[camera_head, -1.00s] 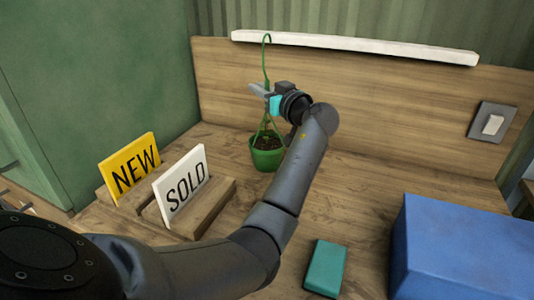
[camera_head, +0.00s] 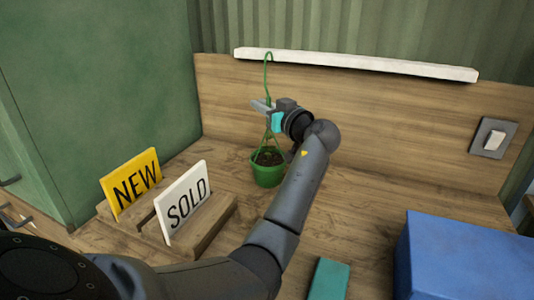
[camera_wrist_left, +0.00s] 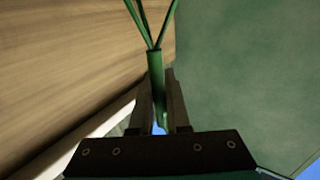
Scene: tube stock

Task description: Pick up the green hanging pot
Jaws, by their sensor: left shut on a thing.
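The green hanging pot (camera_head: 268,175) holds dark soil and a small plant. Green straps rise from its rim to a tall stem with a hook at the top. It looks upright at the table surface, left of my forearm; I cannot tell whether its base touches the wood. My left gripper (camera_head: 263,106) is shut on the stem above the straps. In the left wrist view the stem (camera_wrist_left: 155,75) sits between the two fingers (camera_wrist_left: 165,95), with the straps spreading beyond them. My right gripper is not in view.
A wooden holder (camera_head: 205,232) carries a yellow NEW card (camera_head: 132,183) and a white SOLD card (camera_head: 184,202) left of the pot. A blue box (camera_head: 465,260) and a teal block (camera_head: 327,280) are at the front right. A white rail (camera_head: 355,64) tops the back panel.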

